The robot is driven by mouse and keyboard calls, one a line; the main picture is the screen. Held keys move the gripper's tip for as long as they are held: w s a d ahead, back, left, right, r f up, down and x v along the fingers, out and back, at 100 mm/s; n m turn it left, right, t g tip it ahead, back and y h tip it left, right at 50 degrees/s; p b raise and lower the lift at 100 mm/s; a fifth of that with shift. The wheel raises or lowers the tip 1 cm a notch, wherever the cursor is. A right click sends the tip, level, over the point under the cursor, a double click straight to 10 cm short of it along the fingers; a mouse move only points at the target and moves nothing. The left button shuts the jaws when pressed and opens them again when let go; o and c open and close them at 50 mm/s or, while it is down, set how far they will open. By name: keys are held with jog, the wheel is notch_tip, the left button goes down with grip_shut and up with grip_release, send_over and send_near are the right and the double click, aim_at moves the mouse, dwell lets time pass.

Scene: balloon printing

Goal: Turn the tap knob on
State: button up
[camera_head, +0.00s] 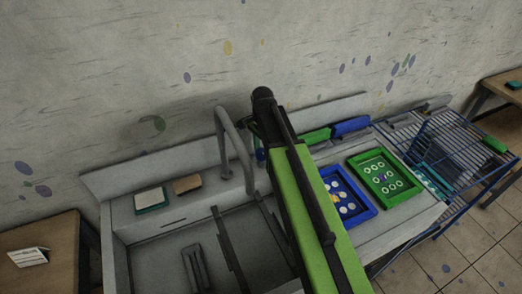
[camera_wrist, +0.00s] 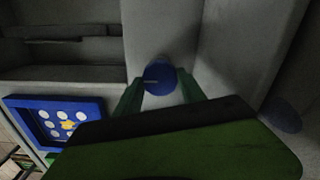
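The blue round tap knob (camera_wrist: 160,77) shows in the wrist view on a grey surface, with a light line across its face. My gripper (camera_wrist: 160,84) has its two green fingers on either side of the knob, tips close to its edges; I cannot tell whether they touch it. In the head view the grey tap (camera_head: 233,140) arches over the sink (camera_head: 155,265). My green arm reaches just right of the tap and hides most of the knob area and the fingertips.
A blue frame (camera_head: 372,208) and a green frame (camera_head: 404,199) with white discs lie on the counter at right. A blue wire rack (camera_head: 455,165) stands beyond. Two sponge-like blocks (camera_head: 151,199) rest on the sink's back ledge. The wall rises close behind.

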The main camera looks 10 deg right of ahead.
jog(key=c, duration=0.7)
jog(key=shift+a, duration=0.1)
jog(key=shift+n, duration=0.3)
jog(key=n, duration=0.3)
jog(key=shift+s+n, duration=0.1)
jog(key=shift+n, duration=0.3)
jog(key=n, duration=0.9)
jog(key=shift+n, duration=2.2)
